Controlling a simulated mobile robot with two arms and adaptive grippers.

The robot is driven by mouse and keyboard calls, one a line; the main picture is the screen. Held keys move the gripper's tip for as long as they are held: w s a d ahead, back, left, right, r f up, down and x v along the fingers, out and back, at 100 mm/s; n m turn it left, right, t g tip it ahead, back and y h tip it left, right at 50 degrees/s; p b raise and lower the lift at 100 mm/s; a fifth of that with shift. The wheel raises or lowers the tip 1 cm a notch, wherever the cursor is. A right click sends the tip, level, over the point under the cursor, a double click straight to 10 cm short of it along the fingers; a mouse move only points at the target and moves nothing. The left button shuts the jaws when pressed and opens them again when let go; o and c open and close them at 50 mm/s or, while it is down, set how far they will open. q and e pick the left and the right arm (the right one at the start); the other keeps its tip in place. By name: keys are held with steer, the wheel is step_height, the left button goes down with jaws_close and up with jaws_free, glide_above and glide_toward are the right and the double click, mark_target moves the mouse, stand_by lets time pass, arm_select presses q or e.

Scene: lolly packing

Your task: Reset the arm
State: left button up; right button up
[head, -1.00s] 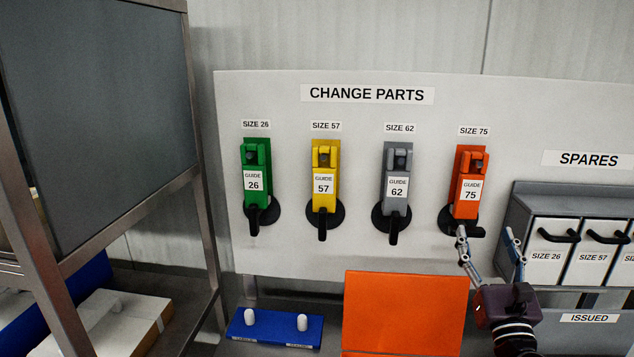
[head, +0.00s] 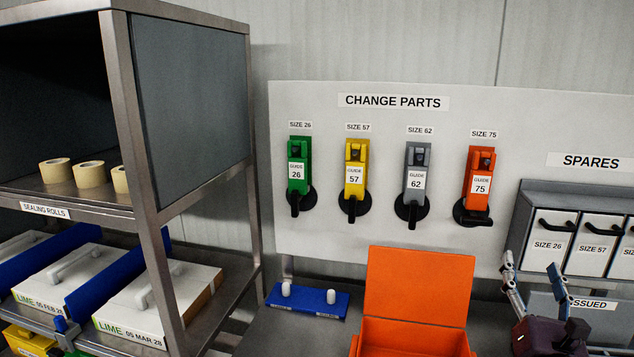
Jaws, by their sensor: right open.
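My right gripper (head: 534,279) is at the lower right of the head view. Its two fingers are spread apart and nothing is between them. It is in front of the panel, below the spares drawers and right of the orange box. The orange guide 75 (head: 479,182) hangs on the change parts panel, up and left of the gripper and apart from it. Its black handle (head: 472,217) points sideways, while the handles of the other guides point down. My left gripper is not in view.
Green (head: 297,166), yellow (head: 355,170) and grey (head: 417,168) guides hang on the panel (head: 330,235). An open orange box (head: 415,337) and a blue block with white pegs (head: 310,301) are below. Spares drawers (head: 549,245) are right. A metal shelf (head: 152,240) with sealing rolls stands left.

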steer(key=s+a+f+m+g, duration=0.2)
steer(key=s+f+m+g, duration=0.35)
steer(key=f+m, duration=0.5)
steer(key=s+a+f+m+g, duration=0.35)
steer(key=s+f+m, duration=0.35)
steer(key=f, duration=0.6)
steer(key=s+a+f+m+g+y, duration=0.35)
steer(key=s+a+f+m, duration=0.2)
steer(key=s+a, duration=0.35)
steer(key=s+a+f+m+g+y, duration=0.3)
steer(key=s+a+f+m+g, duration=0.25)
steer(key=s, duration=0.45)
step_height(320, 180, down, 31)
steer(key=s+g+b, duration=0.1)
steer(key=s+b, duration=0.1)
steer(key=b, duration=0.1)
arm_select(q)
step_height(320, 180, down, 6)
steer(key=b, duration=0.3)
arm_select(e)
steer(key=s+d+f+g, duration=0.1)
steer(key=s+d+f, duration=0.1)
steer(key=s+f, duration=1.5)
steer(key=shift+d+f+n, duration=0.15)
steer(key=shift+f+n, duration=0.2)
steer(key=shift+f, duration=0.3)
